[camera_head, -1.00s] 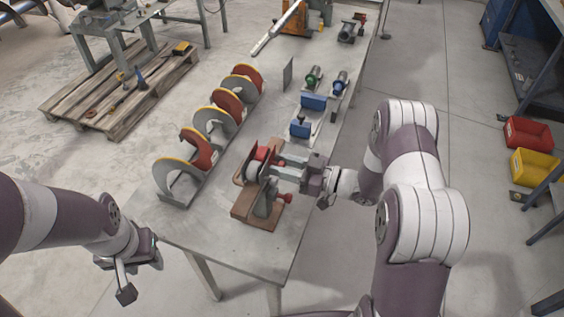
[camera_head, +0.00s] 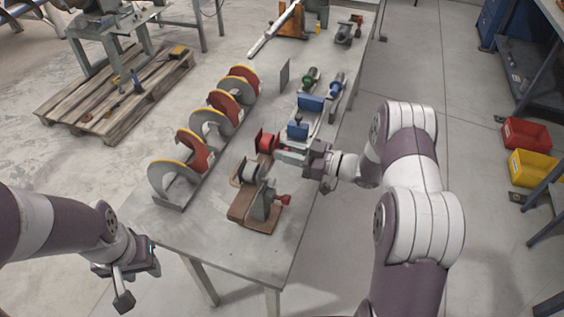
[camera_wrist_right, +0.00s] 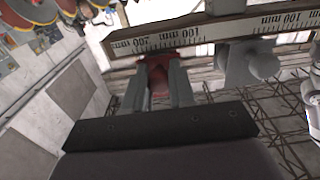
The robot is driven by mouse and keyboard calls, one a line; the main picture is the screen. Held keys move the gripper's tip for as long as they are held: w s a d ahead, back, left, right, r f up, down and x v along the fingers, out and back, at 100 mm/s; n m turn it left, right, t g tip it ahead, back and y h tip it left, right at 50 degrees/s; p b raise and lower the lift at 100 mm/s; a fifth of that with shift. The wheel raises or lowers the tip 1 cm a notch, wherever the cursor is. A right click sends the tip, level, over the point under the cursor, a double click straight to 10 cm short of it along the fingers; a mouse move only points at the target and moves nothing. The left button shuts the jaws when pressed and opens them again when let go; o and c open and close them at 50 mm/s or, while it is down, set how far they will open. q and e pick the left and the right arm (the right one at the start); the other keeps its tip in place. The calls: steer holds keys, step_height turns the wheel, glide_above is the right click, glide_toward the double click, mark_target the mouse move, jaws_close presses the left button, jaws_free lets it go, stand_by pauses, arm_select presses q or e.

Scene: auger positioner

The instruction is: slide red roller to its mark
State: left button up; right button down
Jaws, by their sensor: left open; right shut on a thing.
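The red roller (camera_head: 266,142) is beside the end of my right gripper (camera_head: 285,155) in the head view, beyond the wooden-based fixture. In the right wrist view a red part (camera_wrist_right: 158,76) sits between the fingers of my right gripper (camera_wrist_right: 160,88), which is shut on it. A scale strip (camera_wrist_right: 175,38) with millimetre figures runs just beyond the fingertips there. The mark itself cannot be made out. My left gripper (camera_head: 128,272) is open and empty, off the near left corner of the table.
The fixture (camera_head: 250,213) with a grey cylinder and red knob stands near the table's front. An auger (camera_head: 208,123) lies along the left side. Blue blocks (camera_head: 297,131) and a green-ended part (camera_head: 310,78) stand farther back.

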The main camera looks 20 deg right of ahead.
steer(key=c, duration=1.3)
jaws_free()
steer(key=shift+o, duration=0.2)
steer(key=b+v, duration=0.2)
steer(key=v, duration=1)
steer(key=shift+s+d, duration=0.25)
steer(key=shift+d, duration=0.05)
